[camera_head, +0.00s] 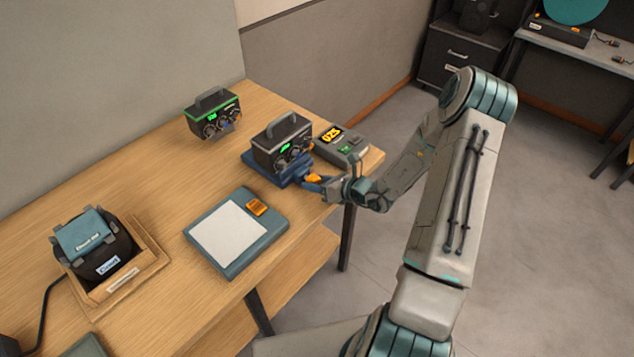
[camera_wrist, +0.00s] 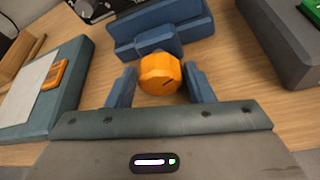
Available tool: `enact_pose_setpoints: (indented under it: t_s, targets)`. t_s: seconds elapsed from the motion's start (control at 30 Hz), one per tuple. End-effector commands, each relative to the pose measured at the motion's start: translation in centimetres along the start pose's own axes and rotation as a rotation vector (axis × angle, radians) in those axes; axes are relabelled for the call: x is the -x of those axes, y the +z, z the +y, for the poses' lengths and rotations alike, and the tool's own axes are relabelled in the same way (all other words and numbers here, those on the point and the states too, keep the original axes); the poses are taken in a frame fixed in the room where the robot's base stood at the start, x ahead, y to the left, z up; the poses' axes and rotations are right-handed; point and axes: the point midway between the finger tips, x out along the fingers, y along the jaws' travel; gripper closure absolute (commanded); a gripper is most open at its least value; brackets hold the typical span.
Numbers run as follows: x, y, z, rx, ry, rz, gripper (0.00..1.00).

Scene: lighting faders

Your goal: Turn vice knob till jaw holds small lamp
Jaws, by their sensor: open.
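The blue vice (camera_head: 262,168) stands near the right end of the table, and its blue body also shows in the wrist view (camera_wrist: 160,42). Its orange knob (camera_wrist: 160,75) faces me. My gripper (camera_wrist: 159,80) is open, with one blue finger on each side of the knob; small gaps seem to show beside it. In the head view my gripper (camera_head: 318,184) is at the vice's front. A dark boxy lamp (camera_head: 282,146) with a carry handle and green display stands upright at the vice. I cannot tell whether the jaw touches it.
A grey meter (camera_head: 352,150) with an orange "025" readout stands right of the vice. A similar green-trimmed box (camera_head: 212,117) stands behind left. A blue-edged pad (camera_head: 273,228) with an orange part lies left of my gripper. A wooden tray (camera_head: 152,262) holds a dark bag.

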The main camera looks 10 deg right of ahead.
Motion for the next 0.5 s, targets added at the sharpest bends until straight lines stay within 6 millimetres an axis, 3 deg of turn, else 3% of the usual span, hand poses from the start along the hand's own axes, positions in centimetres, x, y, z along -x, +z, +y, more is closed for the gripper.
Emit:
enact_pose_setpoints:
  t_s: [0.17, 0.5]
  targets:
    - [2.3, -0.2, -0.2, 0.002, -0.005, 0.001, 0.52]
    - [9.8, -0.1, -0.2, 0.001, -0.006, -0.001, 0.52]
